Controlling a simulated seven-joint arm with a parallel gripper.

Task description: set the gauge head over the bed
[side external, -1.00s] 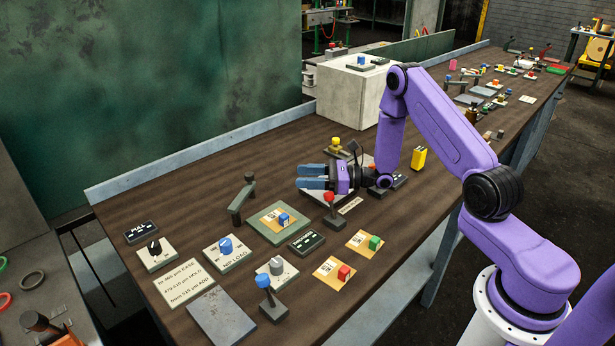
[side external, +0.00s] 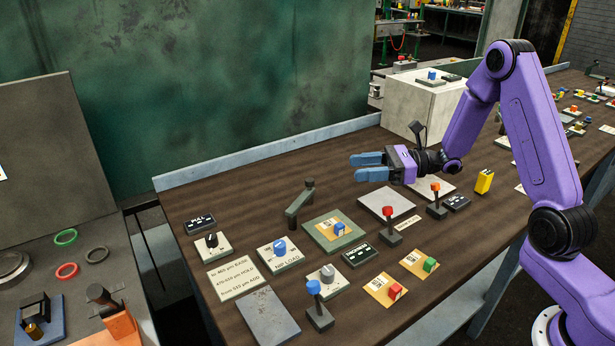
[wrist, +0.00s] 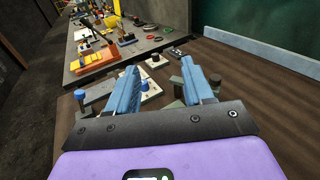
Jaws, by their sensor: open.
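What looks like the gauge head, a grey-green bar on a post (side external: 300,203), stands on the bench behind a green plate (side external: 320,245). The plate, perhaps the bed, carries a tan card and a blue block (side external: 339,228). The bar slants toward the lower left and seems beside the plate, not over it. My gripper (side external: 358,167) is open and empty above the bench, to the right of and higher than the bar, its blue fingers pointing left. In the wrist view my fingers (wrist: 160,68) stand apart; parts of the bar (wrist: 175,106) show around the right finger, which hides the rest.
A red-knobbed lever (side external: 388,213) and an orange-knobbed lever (side external: 436,188) stand near my gripper. A blue-knobbed lever (side external: 314,288), NIP LOAD dial (side external: 279,246) and black knob (side external: 211,240) are nearer the front. A pale block (side external: 420,105) stands behind. Bare bench lies left of the bar.

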